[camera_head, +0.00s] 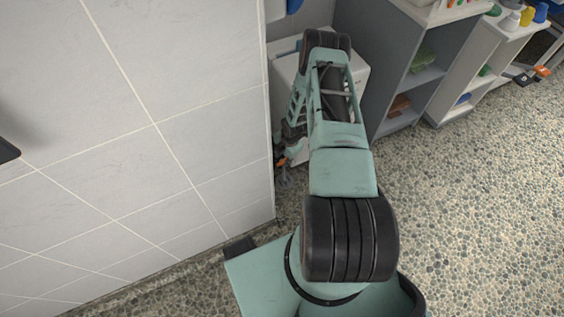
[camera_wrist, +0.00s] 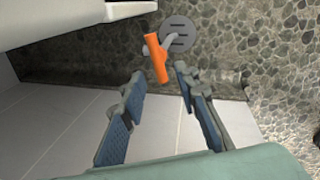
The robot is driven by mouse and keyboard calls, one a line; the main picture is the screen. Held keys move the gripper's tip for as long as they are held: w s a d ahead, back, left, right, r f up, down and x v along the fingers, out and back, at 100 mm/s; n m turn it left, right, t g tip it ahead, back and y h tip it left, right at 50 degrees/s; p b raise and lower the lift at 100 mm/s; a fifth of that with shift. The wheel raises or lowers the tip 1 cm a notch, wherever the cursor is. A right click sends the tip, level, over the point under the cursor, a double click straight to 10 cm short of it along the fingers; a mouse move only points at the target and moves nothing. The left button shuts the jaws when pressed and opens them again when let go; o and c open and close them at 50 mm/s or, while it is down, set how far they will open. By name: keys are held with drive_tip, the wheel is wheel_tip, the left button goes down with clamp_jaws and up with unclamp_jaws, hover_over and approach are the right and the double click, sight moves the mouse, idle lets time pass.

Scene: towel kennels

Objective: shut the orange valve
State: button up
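The orange valve handle (camera_wrist: 157,58) is a bar on a pale grey stem, in the upper middle of the wrist view. Beside it is a round grey slotted disc (camera_wrist: 178,35). My gripper (camera_wrist: 160,84) is open, with blue-padded fingers spread left and right. The orange handle appears beyond the fingertips, roughly in line with the gap, and nothing is held. I cannot tell the exact distance. In the head view a small orange spot (camera_head: 282,161) shows near the end of my arm by the wall corner; the arm hides most of that area.
A pale tiled wall (camera_head: 130,130) fills the left of the head view. A white box-shaped unit (camera_head: 356,72) stands behind my arm. A grey shelf unit (camera_head: 395,75) stands to its right. The pebbled floor (camera_head: 480,190) at right is clear. A white edge (camera_wrist: 75,22) borders the wrist view's upper left.

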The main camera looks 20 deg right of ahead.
sight(284, 161)
drive_tip(key=shift+w+a+f+b, duration=0.1)
drive_tip(key=shift+w+f+b, duration=0.1)
drive_tip(key=shift+f, duration=0.55)
drive_tip(key=shift+w+a+f+b, duration=0.1)
drive_tip(key=shift+f+b, duration=0.05)
drive_tip(key=shift+f, duration=0.55)
drive_tip(key=shift+c, duration=0.4)
clamp_jaws()
